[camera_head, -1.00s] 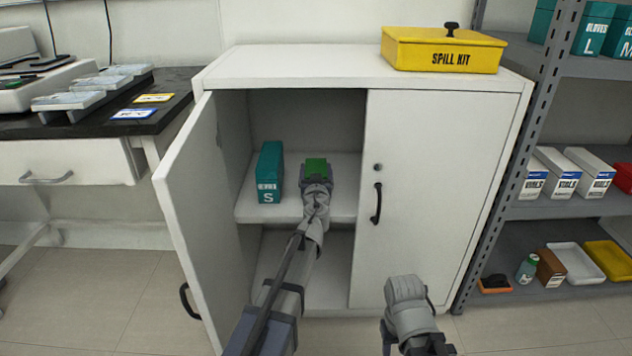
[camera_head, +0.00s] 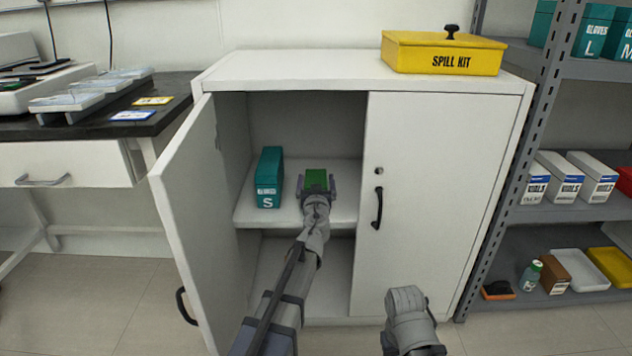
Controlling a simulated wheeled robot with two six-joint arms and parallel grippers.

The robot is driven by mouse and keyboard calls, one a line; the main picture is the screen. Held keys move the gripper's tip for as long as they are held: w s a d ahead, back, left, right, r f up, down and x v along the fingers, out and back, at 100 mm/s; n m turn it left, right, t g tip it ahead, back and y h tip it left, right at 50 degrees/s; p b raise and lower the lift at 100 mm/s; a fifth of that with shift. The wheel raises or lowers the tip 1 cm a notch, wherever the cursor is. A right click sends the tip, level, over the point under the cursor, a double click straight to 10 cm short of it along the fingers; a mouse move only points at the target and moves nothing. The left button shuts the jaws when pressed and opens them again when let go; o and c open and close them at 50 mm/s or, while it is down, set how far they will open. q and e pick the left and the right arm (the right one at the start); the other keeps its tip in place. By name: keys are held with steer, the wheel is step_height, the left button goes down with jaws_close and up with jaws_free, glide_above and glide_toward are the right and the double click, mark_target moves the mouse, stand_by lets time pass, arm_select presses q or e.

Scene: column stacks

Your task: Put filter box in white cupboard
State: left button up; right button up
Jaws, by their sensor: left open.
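The white cupboard (camera_head: 445,190) stands in the middle with its left door (camera_head: 188,205) swung open and its right door shut. The green filter box (camera_head: 316,179) is on the upper shelf (camera_head: 285,219) inside, right of a teal glove box. My left gripper (camera_head: 316,188) reaches into the cupboard at the box's near end. Its fingers are spread open, one to each side of the box, and I cannot tell whether they touch it. The gripper hides the box's lower front. My right arm shows at the bottom right, but its fingers are out of sight.
A teal glove box (camera_head: 269,178) marked S stands on the same shelf to the left. A yellow spill kit (camera_head: 443,52) sits on the cupboard top. A metal rack (camera_head: 500,190) is close on the right, a bench (camera_head: 110,125) on the left. The cupboard's lower compartment looks empty.

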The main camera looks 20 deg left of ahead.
arm_select(q)
steer(key=shift+r, duration=0.2)
steer(key=v, duration=1.2)
